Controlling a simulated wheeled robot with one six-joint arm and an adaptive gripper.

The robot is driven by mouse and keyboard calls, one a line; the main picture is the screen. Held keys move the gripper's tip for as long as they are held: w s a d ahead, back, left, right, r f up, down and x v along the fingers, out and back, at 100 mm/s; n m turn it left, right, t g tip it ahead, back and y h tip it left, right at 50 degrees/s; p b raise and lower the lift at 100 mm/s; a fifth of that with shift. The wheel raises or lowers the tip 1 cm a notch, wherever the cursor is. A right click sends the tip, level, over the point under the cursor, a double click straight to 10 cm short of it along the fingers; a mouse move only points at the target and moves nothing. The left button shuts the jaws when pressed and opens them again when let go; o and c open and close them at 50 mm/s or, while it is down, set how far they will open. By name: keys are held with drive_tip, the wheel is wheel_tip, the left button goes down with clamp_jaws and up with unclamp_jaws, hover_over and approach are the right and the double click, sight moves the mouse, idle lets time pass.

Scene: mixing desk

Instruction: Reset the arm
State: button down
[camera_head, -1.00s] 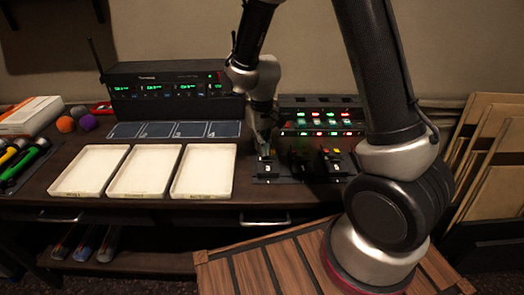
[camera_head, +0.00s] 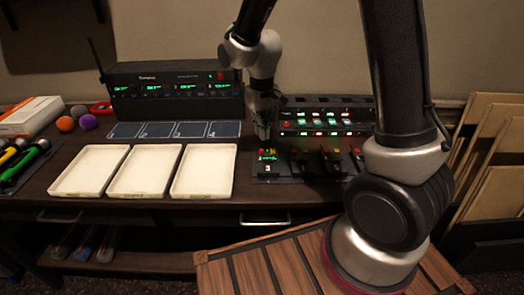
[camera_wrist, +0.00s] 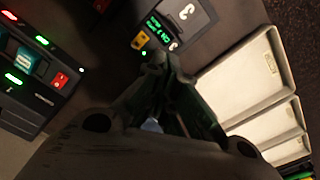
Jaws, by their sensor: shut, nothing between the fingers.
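My gripper (camera_head: 264,132) hangs from my arm over the left end of the mixing desk's fader row, in front of the panel with lit buttons. Its fingers are shut and hold nothing. The gripper also shows in the wrist view (camera_wrist: 172,75), with its fingertips near a small module that has a green display and a yellow button (camera_wrist: 140,40). In the head view this module (camera_head: 267,168) lies just below the fingertips. They look apart from it.
Three empty white trays (camera_head: 205,195) stand left of the gripper. A black receiver rack (camera_head: 170,105) with green displays stands behind a blue numbered mat (camera_head: 190,129). A button panel (camera_head: 335,128) with red and green lights is close at the right. Boards lean at the far right.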

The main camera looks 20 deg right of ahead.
drive_tip(key=shift+r, duration=0.3)
drive_tip(key=s+d+r+m+t, duration=0.1)
drive_tip(key=s+d+r+t, duration=0.1)
drive_tip(key=s+d+r, duration=0.5)
drive_tip(key=s+d+r+m+t, duration=0.1)
drive_tip(key=s+d+r+t, duration=0.1)
drive_tip(key=s+d+r, duration=0.6)
drive_tip(key=s+r, duration=0.4)
drive_tip(key=s, duration=0.2)
drive_tip(key=shift+s+d+m, duration=0.2)
drive_tip(key=shift+s+m, duration=0.05)
drive_tip(key=shift+m, duration=0.05)
